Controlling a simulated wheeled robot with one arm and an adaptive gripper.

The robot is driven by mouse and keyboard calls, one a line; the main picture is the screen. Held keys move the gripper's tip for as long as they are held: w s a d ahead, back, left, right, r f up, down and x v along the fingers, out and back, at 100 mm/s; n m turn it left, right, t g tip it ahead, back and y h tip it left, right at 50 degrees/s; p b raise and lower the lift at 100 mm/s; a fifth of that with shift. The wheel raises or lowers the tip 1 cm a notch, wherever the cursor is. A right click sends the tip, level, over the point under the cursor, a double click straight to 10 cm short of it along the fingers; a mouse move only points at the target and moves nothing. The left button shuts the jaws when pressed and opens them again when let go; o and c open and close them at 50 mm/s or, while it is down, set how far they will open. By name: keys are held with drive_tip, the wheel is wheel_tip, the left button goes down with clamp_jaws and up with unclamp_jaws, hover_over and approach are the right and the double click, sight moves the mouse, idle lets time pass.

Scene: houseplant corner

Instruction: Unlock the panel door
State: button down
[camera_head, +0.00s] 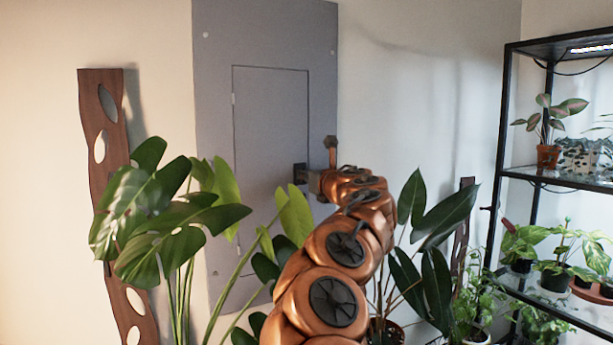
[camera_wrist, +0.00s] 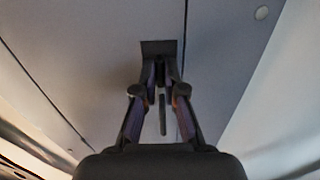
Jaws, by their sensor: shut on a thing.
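The grey panel door (camera_head: 268,130) lies flush in a larger grey panel on the wall and looks closed. A dark lock (camera_head: 299,172) sits at the door's right edge, about halfway down. In the wrist view the lock (camera_wrist: 158,46) is a dark block on the grey surface. My gripper (camera_head: 314,182) reaches it from the right. In the wrist view my gripper (camera_wrist: 161,80) has its two fingers drawn together on a small dark part at the lock. A thin dark piece (camera_wrist: 162,116) shows between the fingers. The exact shape of the gripped part is hidden by the fingertips.
A broad-leaved plant (camera_head: 170,215) stands before the panel's lower left. Another leafy plant (camera_head: 430,230) stands right of my arm. A black shelf rack (camera_head: 505,120) with potted plants is at the right. A wooden slat (camera_head: 100,150) stands at the left wall.

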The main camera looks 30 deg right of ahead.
drive_tip(key=shift+m, duration=0.3)
drive_tip(key=shift+d+f+m+p, duration=0.1)
drive_tip(key=shift+m+p, duration=2.65)
drive_tip(key=shift+m, duration=1.55)
drive_tip(key=shift+d+f+m+p, duration=0.1)
drive_tip(key=shift+m+p, duration=2.65)
drive_tip(key=shift+m, duration=1.55)
drive_tip(key=c, duration=1.3)
unclamp_jaws()
drive_tip(key=shift+o, duration=0.2)
